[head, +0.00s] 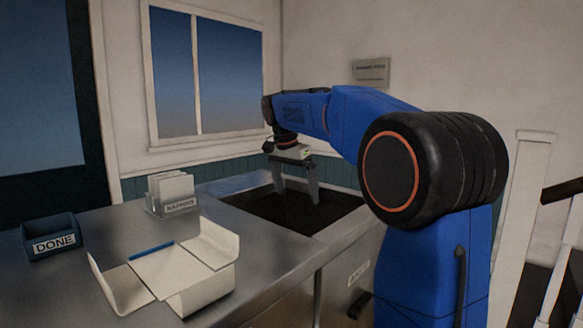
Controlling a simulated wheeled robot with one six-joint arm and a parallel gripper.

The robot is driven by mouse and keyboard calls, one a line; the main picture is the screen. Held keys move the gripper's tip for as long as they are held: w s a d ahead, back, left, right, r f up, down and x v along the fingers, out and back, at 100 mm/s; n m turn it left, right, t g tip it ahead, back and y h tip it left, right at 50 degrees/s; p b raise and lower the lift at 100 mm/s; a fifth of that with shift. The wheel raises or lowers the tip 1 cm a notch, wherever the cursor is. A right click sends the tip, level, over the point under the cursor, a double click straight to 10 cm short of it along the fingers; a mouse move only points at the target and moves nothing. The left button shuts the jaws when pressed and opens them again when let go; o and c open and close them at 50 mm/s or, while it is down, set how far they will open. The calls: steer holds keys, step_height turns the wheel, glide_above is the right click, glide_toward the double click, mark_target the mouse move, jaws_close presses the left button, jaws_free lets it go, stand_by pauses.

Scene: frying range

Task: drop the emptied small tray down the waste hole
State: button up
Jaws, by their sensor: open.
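The waste hole (258,206) is a wide dark rectangular opening in the steel counter, near the middle of the head view. My gripper (297,196) points down over it with its two grey fingers spread apart. Nothing shows between the fingers. I see no small tray that I can make out for certain; the inside of the hole is too dark to tell what lies there.
A white sheet with raised flaps (160,272) lies open on the counter, with a blue strip (151,250) on it. A dark blue DONE box (48,226) stands at left. A napkin holder (172,194) stands behind. The counter's front edge is at right.

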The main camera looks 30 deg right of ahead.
steer(key=v, duration=1.6)
steer(key=shift+r, duration=0.35)
